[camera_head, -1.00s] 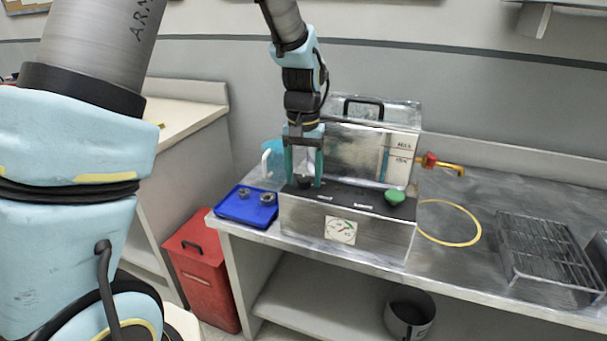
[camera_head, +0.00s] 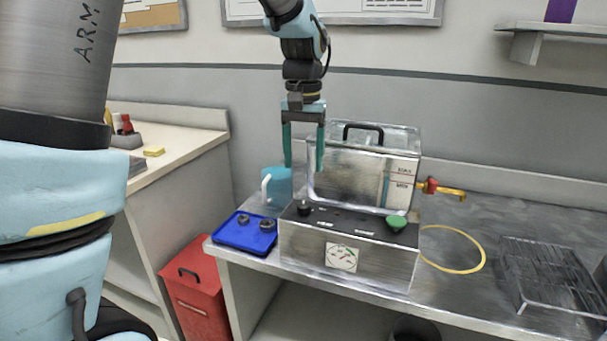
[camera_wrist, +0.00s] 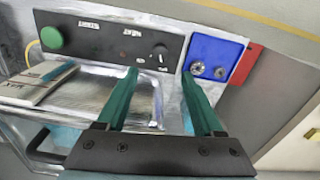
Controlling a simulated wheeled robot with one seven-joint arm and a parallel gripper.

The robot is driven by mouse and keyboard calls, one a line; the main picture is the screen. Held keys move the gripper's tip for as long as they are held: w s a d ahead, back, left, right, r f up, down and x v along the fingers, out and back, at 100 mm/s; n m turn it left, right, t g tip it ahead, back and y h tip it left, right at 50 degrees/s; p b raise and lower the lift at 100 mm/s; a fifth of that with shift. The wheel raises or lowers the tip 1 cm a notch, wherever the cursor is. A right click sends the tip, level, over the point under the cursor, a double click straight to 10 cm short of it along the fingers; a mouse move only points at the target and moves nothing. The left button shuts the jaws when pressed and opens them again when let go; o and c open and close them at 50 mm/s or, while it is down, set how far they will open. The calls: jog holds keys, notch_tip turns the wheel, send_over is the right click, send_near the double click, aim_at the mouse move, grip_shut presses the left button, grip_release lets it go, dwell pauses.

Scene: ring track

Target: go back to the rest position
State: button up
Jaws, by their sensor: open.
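My gripper (camera_head: 303,168) hangs in the air above the left part of the metal machine (camera_head: 345,262), fingers pointing down. Its two green fingers are apart with nothing between them. In the wrist view the open fingers (camera_wrist: 160,82) reach toward the machine's black panel (camera_wrist: 110,43). The panel carries a black knob (camera_head: 304,208) at its left end and a green knob (camera_head: 397,222) at its right end. My gripper is apart from the machine and the knobs.
A blue tray (camera_head: 228,236) with small metal parts sits left of the machine, with a blue mug (camera_head: 281,184) behind it. A yellow ring (camera_head: 480,262), a wire rack (camera_head: 540,262) and a red-and-yellow tap (camera_head: 432,186) are to the right. A red bin (camera_head: 203,320) stands below.

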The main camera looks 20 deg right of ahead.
jog(key=shift+r, duration=0.15)
dwell(0.3)
jog(key=s+a+f+n, duration=0.1)
jog(key=a+f+n, duration=0.1)
jog(key=a, duration=0.8)
jog(key=s+a+f+n+t, duration=0.1)
jog(key=a+f+n, duration=0.1)
jog(key=a, duration=0.8)
jog(key=s+a+f+n, duration=0.2)
jog(key=a+f, duration=0.2)
jog(key=a, duration=0.6)
jog(key=shift+t+p, duration=0.3)
jog(key=shift+a, duration=0.1)
